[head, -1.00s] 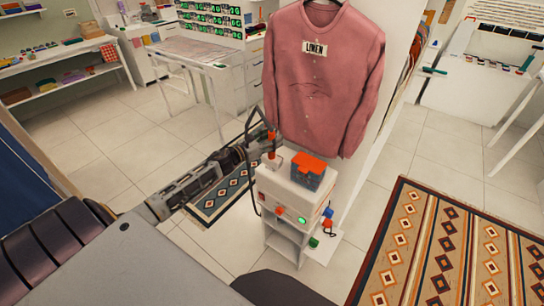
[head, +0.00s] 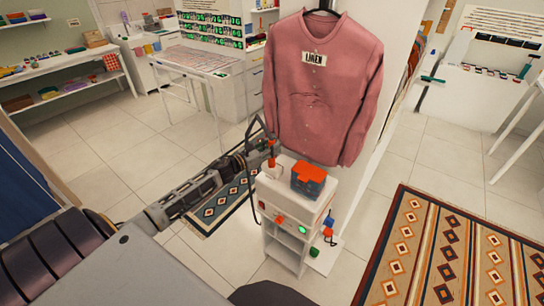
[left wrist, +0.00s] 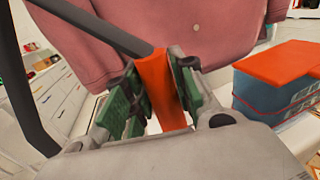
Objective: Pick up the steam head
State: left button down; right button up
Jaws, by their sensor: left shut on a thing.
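The steam head shows as an orange grip (left wrist: 160,88) with a dark bar or hose at its top in the left wrist view. In the head view its small orange part (head: 271,160) stands over the left side of the white steamer's top (head: 284,183). My left gripper (head: 266,149) reaches in from the left. Its green-padded fingers (left wrist: 150,95) are shut on the orange grip from both sides. The steam head's lower end is hidden behind the gripper in the wrist view. My right gripper is not in view.
A pink shirt (head: 322,95) hangs just behind the steamer. A blue tank with an orange lid (head: 308,178) stands close on the right of the grip. A dark cable (head: 254,200) loops down the steamer's left side. A patterned rug (head: 440,250) lies at right.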

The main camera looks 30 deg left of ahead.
pick_arm(q)
jog(key=shift+r, duration=0.25)
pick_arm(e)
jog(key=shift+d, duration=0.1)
pick_arm(q)
jog(key=shift+r, duration=0.9)
notch_tip(320, 180, up, 6)
jog(key=shift+f, duration=0.2)
jog(key=shift+r, duration=1.1)
jog(key=shift+w+r, duration=0.1)
jog(key=shift+r, duration=0.05)
